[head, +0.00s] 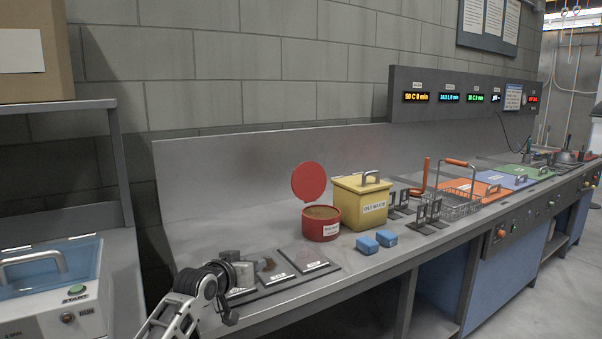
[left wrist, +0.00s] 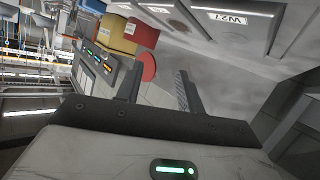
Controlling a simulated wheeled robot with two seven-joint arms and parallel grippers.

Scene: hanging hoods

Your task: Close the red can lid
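The red can (head: 320,230) stands on the bench, its round red lid (head: 309,182) raised upright at the back. A brownish fill shows in its open top. The can also shows upside down in the left wrist view (left wrist: 145,33), with the lid (left wrist: 148,67) in line with the gap between the fingers. My left gripper (left wrist: 161,74) is open and empty. In the head view, my left arm reaches in at the bottom, left of and nearer than the can, apart from it; its fingers are hard to make out there. My right gripper is not in view.
A yellow container (head: 361,203) with a handle stands just right of the can. Sample trays (head: 307,258) lie left of the can. A wire basket (head: 458,204) stands further right. A wall panel (head: 158,195) rises behind the bench.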

